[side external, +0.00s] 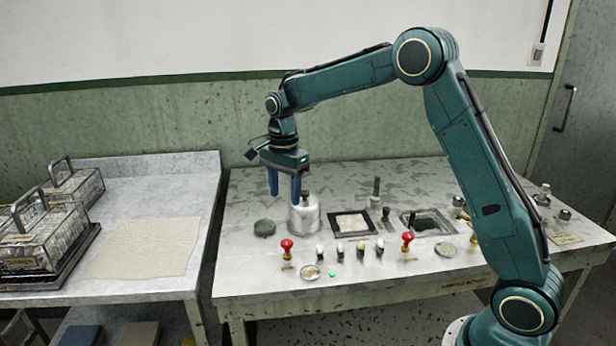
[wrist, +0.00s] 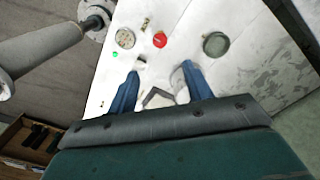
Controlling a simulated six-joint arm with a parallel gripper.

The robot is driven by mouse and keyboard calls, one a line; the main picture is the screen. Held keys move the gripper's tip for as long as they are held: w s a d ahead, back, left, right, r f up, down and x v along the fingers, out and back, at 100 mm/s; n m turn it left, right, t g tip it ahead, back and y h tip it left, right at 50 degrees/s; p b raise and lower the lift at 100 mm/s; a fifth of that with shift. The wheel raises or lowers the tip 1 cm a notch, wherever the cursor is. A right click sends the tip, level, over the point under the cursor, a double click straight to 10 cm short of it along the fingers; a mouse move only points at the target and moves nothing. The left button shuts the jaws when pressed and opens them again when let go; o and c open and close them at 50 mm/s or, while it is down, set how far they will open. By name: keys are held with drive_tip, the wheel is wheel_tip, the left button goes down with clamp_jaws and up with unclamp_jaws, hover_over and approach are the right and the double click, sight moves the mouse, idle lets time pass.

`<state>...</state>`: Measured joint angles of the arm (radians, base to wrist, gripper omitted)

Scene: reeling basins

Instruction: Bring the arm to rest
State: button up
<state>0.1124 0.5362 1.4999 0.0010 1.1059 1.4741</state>
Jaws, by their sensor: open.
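My teal arm arches over the metal worktable (side external: 330,285) in the side external view. My gripper (side external: 283,195) points down with its two blue fingers apart, just above and beside a silver canister (side external: 304,213). In the wrist view my gripper (wrist: 158,85) shows both blue fingers spread, and nothing is held between them. The canister's full outline is hidden in the wrist view. I cannot tell from these frames whether a finger touches the canister.
Red knobs (side external: 287,247) and (side external: 407,240), several small switches and a green light (side external: 332,274) line the front. A square basin (side external: 428,222) and a framed pale panel (side external: 352,224) are set in the top. A side table (side external: 150,285) with wire baskets (side external: 40,235) stands left.

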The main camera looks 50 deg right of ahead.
drive_tip(key=shift+r, duration=0.1)
drive_tip(key=s+a+r+n+t, duration=0.35)
drive_tip(key=s+r+n, duration=0.65)
drive_tip(key=s, duration=0.5)
drive_tip(key=s+a+n+t, duration=0.2)
drive_tip(key=s+n, duration=0.6)
drive_tip(key=s, duration=0.9)
drive_tip(key=shift+s+f, duration=0.15)
drive_tip(key=shift+s, duration=0.05)
drive_tip(key=shift+a, duration=0.1)
